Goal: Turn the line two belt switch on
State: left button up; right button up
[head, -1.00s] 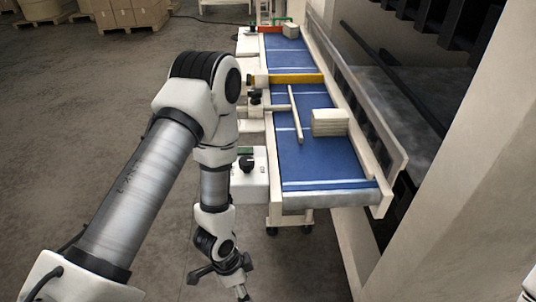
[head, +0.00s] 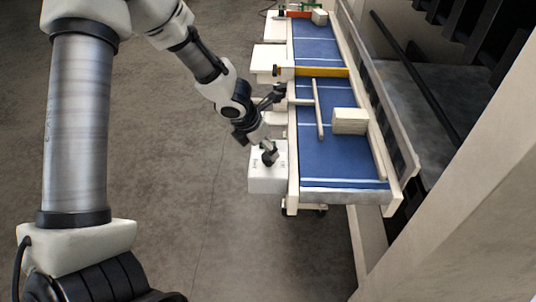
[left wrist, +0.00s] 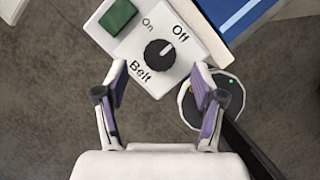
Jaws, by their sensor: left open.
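A black rotary knob (left wrist: 160,54) sits on a white switch box (left wrist: 185,65) labelled "Belt", with "On" and "Off" printed beside it. The knob's pale mark appears to point towards "Off". My left gripper (left wrist: 159,75) is open, its two fingers spread either side of the knob's near side, with nothing between them. In the head view my left gripper (head: 268,155) is over the white box (head: 268,182) beside the near end of the blue conveyor, hiding the knob there. No line number is readable. My right gripper is not in view.
The blue belt (head: 335,172) carries a pale stack (head: 349,121) and has a light rail (head: 318,110) across it. A yellow bar (head: 322,71) spans the belt farther back. A green square (left wrist: 118,16) is beside the knob. Bare floor lies left of the conveyor.

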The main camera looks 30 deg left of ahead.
aim_at(267, 156)
pick_arm(q)
jog(key=b+x, duration=0.1)
jog(key=x, duration=0.3)
jog(key=shift+f, duration=0.15)
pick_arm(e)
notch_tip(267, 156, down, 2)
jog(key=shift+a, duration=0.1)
pick_arm(q)
jog(key=shift+s, duration=0.1)
jog(key=shift+c, duration=0.4)
jog(key=c, duration=1.1)
jog(key=shift+o, duration=0.2)
